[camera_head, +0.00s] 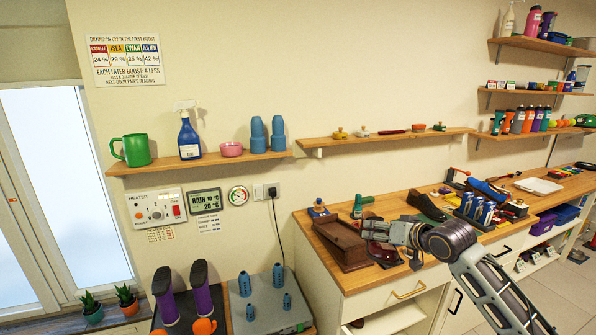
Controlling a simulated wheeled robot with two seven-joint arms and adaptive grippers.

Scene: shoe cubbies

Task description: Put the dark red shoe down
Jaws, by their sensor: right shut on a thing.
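My right gripper (378,230) reaches in from the right over the wooden counter (405,203), near its front left corner. It is shut on the dark red shoe (384,254), which shows below the fingers and is largely hidden by them. The shoe is just right of a brown wooden box (340,243). I cannot tell whether the shoe touches the counter or the box. My left gripper is not in view.
A dark shoe (426,206) and a green-capped bottle (357,207) stand behind the gripper. Blue cans (475,209) stand to the right. A wall shelf (385,137) runs above the counter. Purple boots (202,288) stand on a lower surface at left.

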